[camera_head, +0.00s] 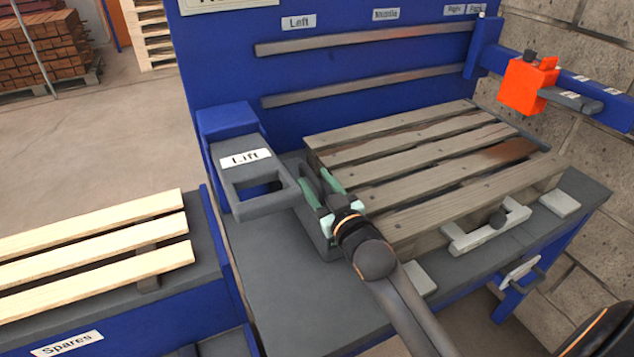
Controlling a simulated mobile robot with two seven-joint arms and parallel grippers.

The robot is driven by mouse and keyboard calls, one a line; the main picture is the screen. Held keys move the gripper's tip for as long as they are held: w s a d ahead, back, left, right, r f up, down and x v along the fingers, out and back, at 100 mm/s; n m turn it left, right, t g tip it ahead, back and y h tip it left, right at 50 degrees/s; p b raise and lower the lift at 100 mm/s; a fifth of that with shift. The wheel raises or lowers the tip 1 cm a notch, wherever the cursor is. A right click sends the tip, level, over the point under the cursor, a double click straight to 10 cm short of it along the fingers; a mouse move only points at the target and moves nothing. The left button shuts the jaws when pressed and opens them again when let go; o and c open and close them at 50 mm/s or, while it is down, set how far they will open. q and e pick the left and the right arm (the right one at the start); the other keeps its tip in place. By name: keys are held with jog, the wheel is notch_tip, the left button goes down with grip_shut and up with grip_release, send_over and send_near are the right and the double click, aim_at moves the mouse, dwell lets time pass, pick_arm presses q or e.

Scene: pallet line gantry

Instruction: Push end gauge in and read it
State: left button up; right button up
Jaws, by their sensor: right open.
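A worn wooden pallet (420,150) lies on the dark grey bench top. At its left end stands a dark grey block-like fitting (328,247), which may be the end gauge; no reading on it is legible. My right gripper (320,188), with green fingers, is open at this fitting, beside the pallet's left end. My gripper and wrist hide part of the fitting, and I cannot tell whether the fingers touch it. My left gripper is not in view.
A grey "Lift" handle (268,204) on a blue housing is close left of my gripper. An orange block (527,86) sits on a blue arm at right. A pale clamp-like bar (487,229) is at the pallet's front. Pale spare boards (90,237) lie at left.

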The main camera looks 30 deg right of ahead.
grip_shut()
dwell(0.3)
dwell(1.1)
